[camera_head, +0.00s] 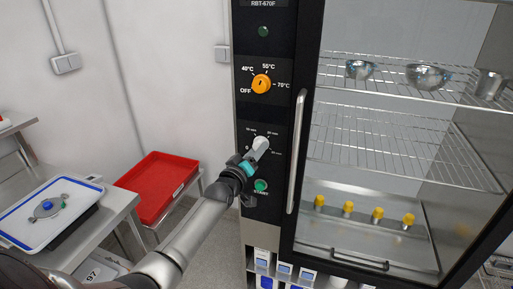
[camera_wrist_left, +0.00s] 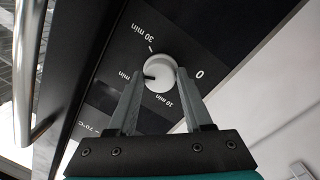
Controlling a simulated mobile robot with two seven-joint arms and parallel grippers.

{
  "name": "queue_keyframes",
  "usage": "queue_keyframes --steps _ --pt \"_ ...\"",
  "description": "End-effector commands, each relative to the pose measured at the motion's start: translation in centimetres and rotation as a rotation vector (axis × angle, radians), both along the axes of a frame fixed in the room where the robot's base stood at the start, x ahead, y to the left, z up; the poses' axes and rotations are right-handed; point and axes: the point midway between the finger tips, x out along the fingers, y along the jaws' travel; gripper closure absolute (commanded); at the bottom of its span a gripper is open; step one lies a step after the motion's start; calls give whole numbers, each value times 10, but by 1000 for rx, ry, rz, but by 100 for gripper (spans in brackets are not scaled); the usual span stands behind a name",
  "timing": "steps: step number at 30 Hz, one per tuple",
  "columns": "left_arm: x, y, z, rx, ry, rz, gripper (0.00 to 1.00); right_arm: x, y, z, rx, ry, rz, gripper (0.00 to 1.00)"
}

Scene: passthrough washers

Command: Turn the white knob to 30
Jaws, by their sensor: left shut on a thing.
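The white knob (camera_head: 261,143) sits on the black front panel of the cabinet, below an orange knob. It also shows in the left wrist view (camera_wrist_left: 158,70). My left gripper (camera_head: 255,155) is at the white knob, its fingers (camera_wrist_left: 160,78) on either side of it and shut on it. In the left wrist view the knob's dark pointer mark faces left, toward a "min" label partly hidden by a finger. The "30 min" label (camera_wrist_left: 149,35) lies at upper left, clear of the pointer. The "0" is at right, "10 min" at lower right. My right gripper is not in view.
The orange temperature knob (camera_head: 261,84) is above, and a green start button (camera_head: 260,185) is below. A vertical door handle (camera_head: 296,150) stands close to the right of the white knob. A red tray (camera_head: 158,170) and a white tray (camera_head: 22,226) are at left.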

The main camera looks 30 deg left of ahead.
Motion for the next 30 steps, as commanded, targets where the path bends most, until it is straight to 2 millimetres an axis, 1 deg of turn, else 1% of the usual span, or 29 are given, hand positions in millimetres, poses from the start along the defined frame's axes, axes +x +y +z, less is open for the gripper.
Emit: queue_keyframes --steps 1,15,24,30 --pt "0 0 2 46 13 0 100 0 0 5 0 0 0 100" --pt "0 0 3 478 116 0 100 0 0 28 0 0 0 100" --pt "0 1 2 718 174 0 100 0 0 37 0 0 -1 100" --pt "0 0 3 832 199 0 100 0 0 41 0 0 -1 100"
